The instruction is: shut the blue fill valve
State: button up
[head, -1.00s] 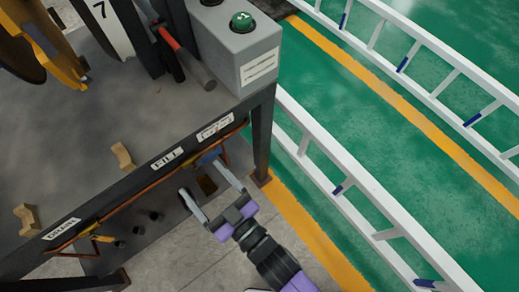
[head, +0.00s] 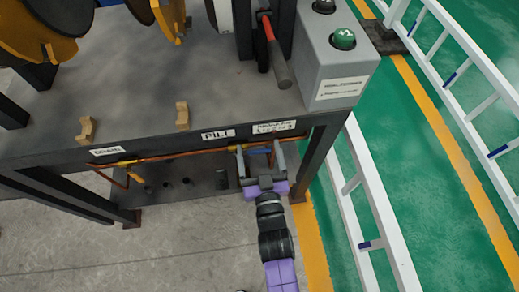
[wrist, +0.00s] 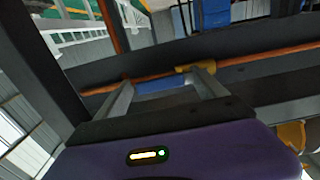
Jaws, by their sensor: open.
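The blue fill valve handle (head: 259,152) is on the copper pipe (head: 190,154) under the front edge of the bench, right of the FILL label (head: 218,134). In the wrist view the blue handle (wrist: 168,86) shows between my finger tips, beside a yellow fitting (wrist: 195,67) on the pipe. My gripper (head: 259,160) is open, with one finger on each side of the handle. It also shows open in the wrist view (wrist: 164,92). I cannot tell whether either finger touches the handle, and part of the handle is hidden.
A yellow-handled valve (head: 136,176) hangs at the left by the DRAIN label (head: 107,151). A bench leg (head: 314,165) stands close to the right of my gripper. A white ladder-like rail (head: 375,200) lies further right. The grey floor in front is clear.

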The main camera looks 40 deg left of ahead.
grip_shut()
dwell(0.4)
jog(key=shift+f+m, duration=0.2)
jog(key=shift+m, duration=0.1)
jog(key=f+m, duration=0.1)
jog(key=m, duration=0.2)
jog(key=shift+a+f+m, duration=0.1)
jog(key=shift+f+m, duration=0.2)
jog(key=shift+f, duration=0.05)
jog(key=s+a+f+m+b, duration=0.3)
jog(key=m+b, duration=0.2)
jog(key=m, duration=0.9)
jog(key=shift+s+f, duration=0.3)
jog(key=shift+s, duration=0.05)
